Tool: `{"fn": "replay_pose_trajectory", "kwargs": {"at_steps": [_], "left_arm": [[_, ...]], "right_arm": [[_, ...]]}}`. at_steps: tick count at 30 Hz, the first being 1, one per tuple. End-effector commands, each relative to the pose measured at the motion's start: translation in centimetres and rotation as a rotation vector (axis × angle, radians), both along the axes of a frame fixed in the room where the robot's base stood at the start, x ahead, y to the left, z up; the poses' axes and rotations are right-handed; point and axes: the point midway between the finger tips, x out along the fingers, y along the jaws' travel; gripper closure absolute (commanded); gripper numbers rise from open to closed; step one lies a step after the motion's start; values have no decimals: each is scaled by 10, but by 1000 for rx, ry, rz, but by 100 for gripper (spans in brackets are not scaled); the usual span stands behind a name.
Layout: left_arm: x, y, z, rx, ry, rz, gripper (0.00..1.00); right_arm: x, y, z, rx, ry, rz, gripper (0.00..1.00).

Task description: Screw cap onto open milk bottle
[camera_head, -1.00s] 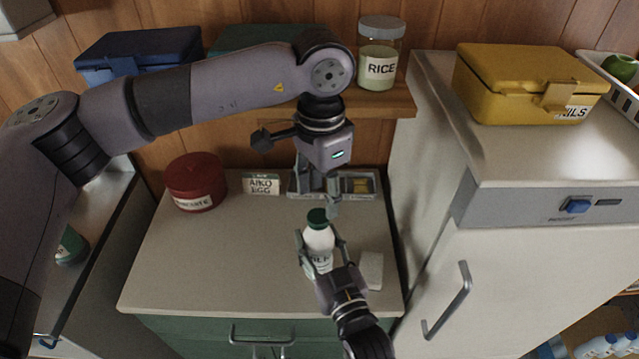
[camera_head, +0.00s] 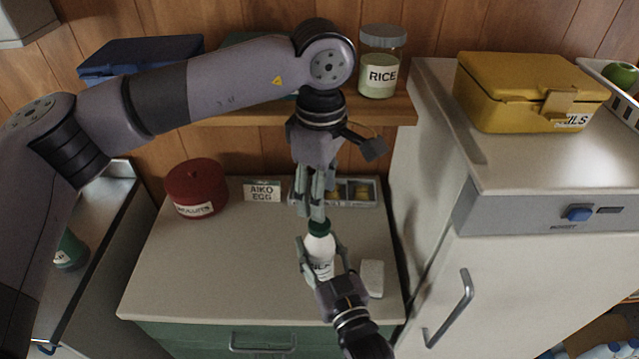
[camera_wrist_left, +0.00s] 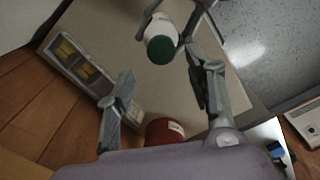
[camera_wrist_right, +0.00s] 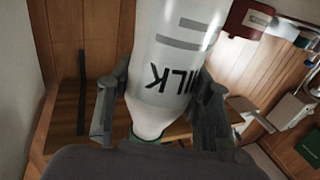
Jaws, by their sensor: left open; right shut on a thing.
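The white milk bottle (camera_head: 321,250) stands upright near the front right of the counter. The green cap (camera_head: 320,228) sits on its mouth; I cannot tell how tightly. My right gripper (camera_head: 322,262) is shut on the bottle's body from the front. The right wrist view shows the bottle (camera_wrist_right: 172,65) between both fingers. My left gripper (camera_head: 312,212) is open, pointing down just above and slightly left of the cap. In the left wrist view the cap (camera_wrist_left: 162,49) lies beyond the open fingers (camera_wrist_left: 165,78), with nothing held between them.
A white block (camera_head: 372,279) lies just right of the bottle. Behind are a grey tray (camera_head: 335,203), an AIKO EGG sign (camera_head: 262,190) and a red tin (camera_head: 196,188). A shelf with a rice jar (camera_head: 379,66) overhangs the back. The counter's left front is clear.

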Motion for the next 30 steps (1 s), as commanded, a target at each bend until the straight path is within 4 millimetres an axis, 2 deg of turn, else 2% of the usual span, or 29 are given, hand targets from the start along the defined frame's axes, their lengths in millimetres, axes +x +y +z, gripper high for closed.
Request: {"fn": "replay_pose_trajectory", "kwargs": {"at_steps": [9,15,21,30], "left_arm": [[0,1,7,0,-2,701,51],[-1,1,10,0,-2,1038,51],[-1,2,11,0,-2,1195,51],[-1,1,11,0,-2,1216,51]], "right_arm": [[0,0,-1,0,2,0,100],[0,0,-1,0,2,0,100],[0,0,-1,0,2,0,100],[0,0,-1,0,2,0,100]]}}
